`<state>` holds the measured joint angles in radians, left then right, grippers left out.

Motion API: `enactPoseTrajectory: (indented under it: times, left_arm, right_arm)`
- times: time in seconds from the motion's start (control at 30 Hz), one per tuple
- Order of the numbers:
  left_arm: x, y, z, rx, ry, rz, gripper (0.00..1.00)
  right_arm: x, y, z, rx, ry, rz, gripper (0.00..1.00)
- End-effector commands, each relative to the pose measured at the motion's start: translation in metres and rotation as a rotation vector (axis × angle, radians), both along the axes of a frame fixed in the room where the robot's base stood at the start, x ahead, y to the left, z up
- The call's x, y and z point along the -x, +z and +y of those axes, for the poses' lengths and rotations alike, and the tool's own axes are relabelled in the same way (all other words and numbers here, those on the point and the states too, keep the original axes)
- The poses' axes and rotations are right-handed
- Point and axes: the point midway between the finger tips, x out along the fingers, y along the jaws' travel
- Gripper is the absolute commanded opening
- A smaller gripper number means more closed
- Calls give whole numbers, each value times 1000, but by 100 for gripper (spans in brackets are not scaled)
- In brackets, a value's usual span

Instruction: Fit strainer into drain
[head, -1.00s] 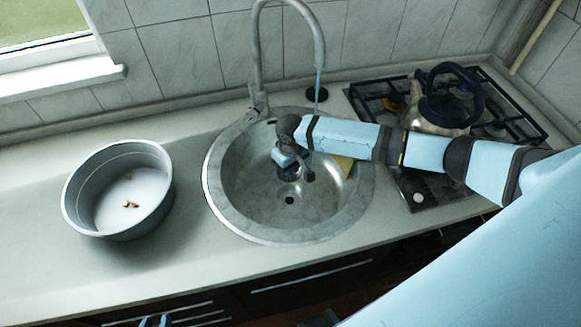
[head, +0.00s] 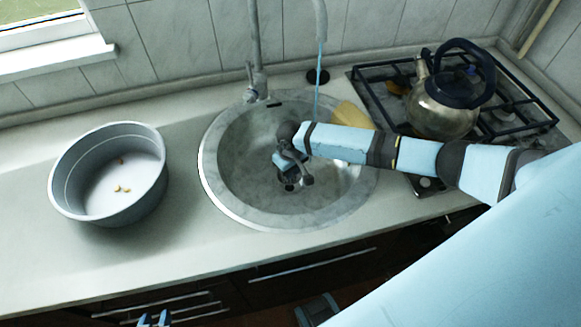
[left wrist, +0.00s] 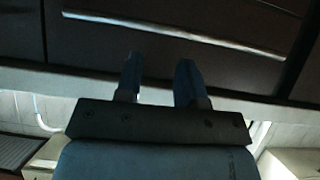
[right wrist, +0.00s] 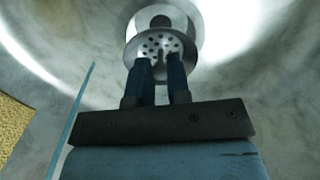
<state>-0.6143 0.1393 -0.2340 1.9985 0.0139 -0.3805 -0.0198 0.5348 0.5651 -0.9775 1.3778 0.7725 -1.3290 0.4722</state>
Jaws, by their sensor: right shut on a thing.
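The strainer (right wrist: 152,44) is a small metal disc with holes. My right gripper (right wrist: 160,60) is shut on it, with the disc at its fingertips. Behind the disc in the right wrist view is the drain (right wrist: 186,22), a shiny ring with a dark centre; the disc overlaps it but sits off-centre. In the head view my right gripper (head: 289,172) is low in the sink (head: 240,195), over the drain area, hiding most of the strainer. Whether the strainer touches the drain, I cannot tell. My left gripper (left wrist: 158,72) is open and empty before the cabinet fronts.
A blue stream (head: 319,75) comes down from the tap (head: 256,75) near my right arm. A yellow sponge (head: 352,116) lies at the sink's right rim. A grey pot (head: 85,200) stands left on the counter. A kettle (head: 440,115) stands on the hob at right.

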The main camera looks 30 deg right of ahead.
Motion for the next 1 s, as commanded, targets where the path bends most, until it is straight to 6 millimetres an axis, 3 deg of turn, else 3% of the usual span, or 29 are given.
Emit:
enactPoseTrajectory:
  times: [1.0]
  left_arm:
    - [1, 1, 0, -1, -1, 6, 35]
  right_arm:
    - [0, -8, 0, 0, 1, 0, 0]
